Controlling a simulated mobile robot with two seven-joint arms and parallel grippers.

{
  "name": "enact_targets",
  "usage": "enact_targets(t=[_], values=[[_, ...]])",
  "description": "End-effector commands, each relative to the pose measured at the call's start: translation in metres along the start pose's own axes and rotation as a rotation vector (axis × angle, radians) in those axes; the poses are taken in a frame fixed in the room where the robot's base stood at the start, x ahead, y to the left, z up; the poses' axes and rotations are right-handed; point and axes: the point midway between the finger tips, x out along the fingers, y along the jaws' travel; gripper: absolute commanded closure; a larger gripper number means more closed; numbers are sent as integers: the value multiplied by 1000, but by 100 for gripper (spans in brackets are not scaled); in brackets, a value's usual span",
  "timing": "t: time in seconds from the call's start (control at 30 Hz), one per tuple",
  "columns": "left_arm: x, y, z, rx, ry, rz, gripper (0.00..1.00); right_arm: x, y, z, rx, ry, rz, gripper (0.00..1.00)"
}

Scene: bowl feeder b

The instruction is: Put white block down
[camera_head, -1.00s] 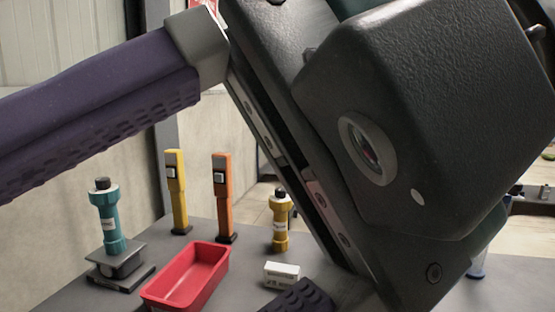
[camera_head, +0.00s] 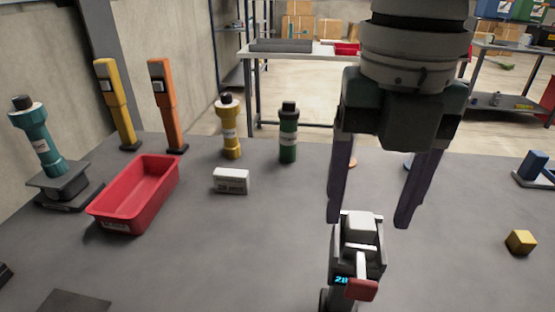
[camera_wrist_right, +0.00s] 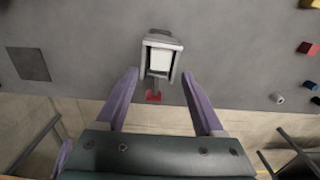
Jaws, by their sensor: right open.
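A white block (camera_head: 362,226) sits in the top of a small grey device (camera_head: 344,262) with a lit display and a red part in front. In the right wrist view the white block (camera_wrist_right: 160,59) lies inside the device's grey frame. My right gripper (camera_head: 369,222) points down over the device, its purple fingers wide apart on either side of the block, with nothing held between them. The wrist view shows the open fingers (camera_wrist_right: 160,73) apart from the block. My left gripper is not in view.
A red tray (camera_head: 104,216) and a white labelled box (camera_head: 231,181) stand at left. Teal (camera_head: 38,140), yellow (camera_head: 229,130) and green (camera_head: 288,135) bottle-like parts stand farther back. A yellow cube (camera_head: 520,242) lies at right. The grey table between is mostly clear.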

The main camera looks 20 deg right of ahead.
Motion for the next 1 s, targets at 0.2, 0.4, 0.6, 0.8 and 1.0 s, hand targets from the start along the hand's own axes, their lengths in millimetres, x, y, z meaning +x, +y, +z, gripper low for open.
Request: enact_targets(t=[0.2, 0.4, 0.6, 0.8, 1.0], values=[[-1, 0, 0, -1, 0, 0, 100, 24, 0, 0, 0, 2, -1, 30], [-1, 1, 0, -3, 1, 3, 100, 25, 0, 0, -1, 0, 1, 30], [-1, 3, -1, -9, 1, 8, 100, 24, 0, 0, -1, 0, 1, 50], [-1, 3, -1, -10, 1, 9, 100, 24, 0, 0, -1, 0, 1, 73], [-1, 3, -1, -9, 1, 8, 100, 24, 0, 0, -1, 0, 2, 95]])
